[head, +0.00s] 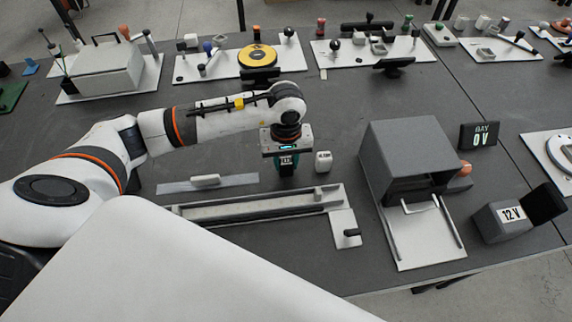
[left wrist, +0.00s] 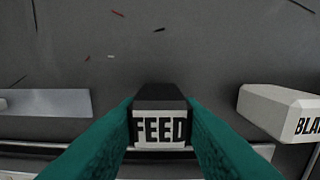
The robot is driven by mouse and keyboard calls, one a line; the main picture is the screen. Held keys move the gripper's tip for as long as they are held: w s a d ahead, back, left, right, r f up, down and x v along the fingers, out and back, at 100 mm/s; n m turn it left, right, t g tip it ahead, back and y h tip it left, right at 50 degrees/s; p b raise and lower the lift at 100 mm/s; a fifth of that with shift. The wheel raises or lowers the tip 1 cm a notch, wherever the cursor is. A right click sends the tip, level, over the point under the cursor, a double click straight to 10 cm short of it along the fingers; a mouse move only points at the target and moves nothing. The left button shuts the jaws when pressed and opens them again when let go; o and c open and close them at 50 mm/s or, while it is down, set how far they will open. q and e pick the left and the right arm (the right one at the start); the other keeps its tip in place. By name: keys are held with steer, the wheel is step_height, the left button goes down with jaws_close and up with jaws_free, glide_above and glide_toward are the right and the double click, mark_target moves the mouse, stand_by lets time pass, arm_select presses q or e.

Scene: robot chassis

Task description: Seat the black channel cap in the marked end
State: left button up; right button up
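A black cap with a white FEED label (left wrist: 160,125) sits between the teal fingers of my left gripper (head: 287,166), which touch both its sides in the left wrist view. In the head view the gripper is just behind the long pale channel (head: 265,208), near its right half, and the fingers mostly hide the cap. The channel has raised walls and a small post at its right end. A white plate with a black knob (head: 352,232) adjoins that end. I cannot read an end marking. My right gripper is not in view.
A white labelled block (head: 323,161), partly reading BLA in the left wrist view (left wrist: 285,112), stands right of my gripper. A flat strip with a handle (head: 205,181) lies left. A grey housing (head: 410,155) and a 12V box (head: 500,222) stand right.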

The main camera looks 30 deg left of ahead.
arm_select(q)
steer(key=c, duration=0.4)
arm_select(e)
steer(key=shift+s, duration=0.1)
